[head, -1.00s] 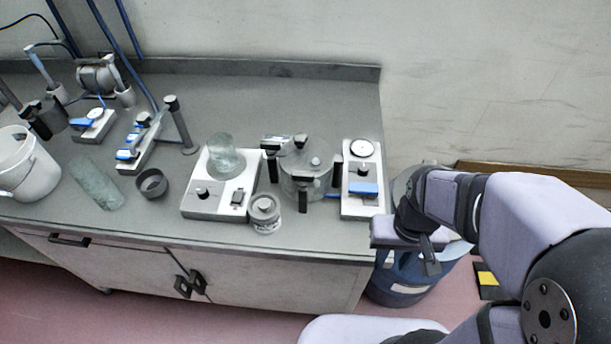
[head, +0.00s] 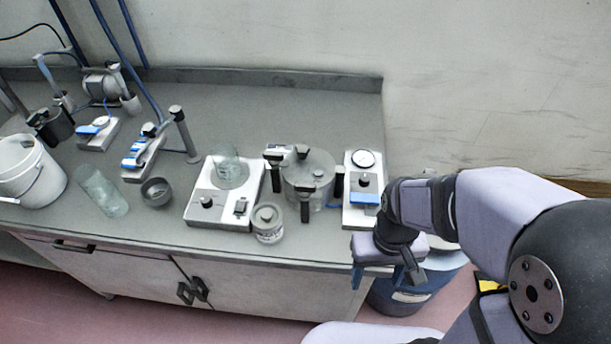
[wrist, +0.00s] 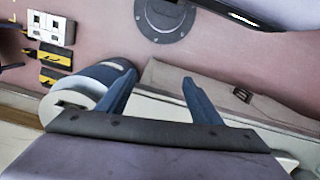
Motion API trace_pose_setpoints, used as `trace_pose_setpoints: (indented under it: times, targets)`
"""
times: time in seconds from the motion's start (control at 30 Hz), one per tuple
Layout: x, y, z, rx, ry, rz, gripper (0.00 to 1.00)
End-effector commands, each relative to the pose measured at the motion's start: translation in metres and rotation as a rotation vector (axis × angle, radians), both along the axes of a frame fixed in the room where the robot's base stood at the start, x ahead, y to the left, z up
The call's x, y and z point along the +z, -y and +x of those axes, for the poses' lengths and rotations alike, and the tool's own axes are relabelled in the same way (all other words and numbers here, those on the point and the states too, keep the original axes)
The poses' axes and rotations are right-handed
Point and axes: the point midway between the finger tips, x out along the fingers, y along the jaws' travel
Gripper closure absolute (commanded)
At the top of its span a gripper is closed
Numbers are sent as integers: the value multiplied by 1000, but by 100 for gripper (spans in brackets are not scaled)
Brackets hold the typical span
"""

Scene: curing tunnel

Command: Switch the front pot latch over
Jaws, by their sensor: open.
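The clear round pot (head: 318,165) with a lid stands on the right part of the grey counter, with dark clamps around its rim. The front pot latch (head: 306,194) is the dark clamp on its near side, with a dark bar hanging down. The exact setting of the latch is too small to tell. My gripper (head: 385,277) is open and empty, beyond the counter's right front corner, to the right of and nearer than the pot. In the wrist view my gripper (wrist: 158,86) shows two spread blue fingers with nothing between them; the pot is out of that view.
A white device with a blue lever (head: 364,198) stands right of the pot. A blue barrel (head: 400,302) stands on the floor below my gripper.

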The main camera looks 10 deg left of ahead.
Motion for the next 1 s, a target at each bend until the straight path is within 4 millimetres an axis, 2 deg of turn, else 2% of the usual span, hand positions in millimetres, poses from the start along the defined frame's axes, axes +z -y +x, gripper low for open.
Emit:
trace_pose_setpoints:
  times: [0.07,0.3,0.5,0.6,0.7,0.83,0.9,1.0]
  targets:
    - [6,-17,5,72,-22,-5,41]
    - [29,-87,78,241,47,14,41]
    - [63,-144,138,263,108,34,41]
    - [84,-162,164,221,136,45,41]
    - [110,-172,186,156,164,56,41]
    - [147,-180,201,55,183,66,41]
    - [156,-177,195,-22,149,50,41]
    - [154,-169,181,-104,92,15,41]
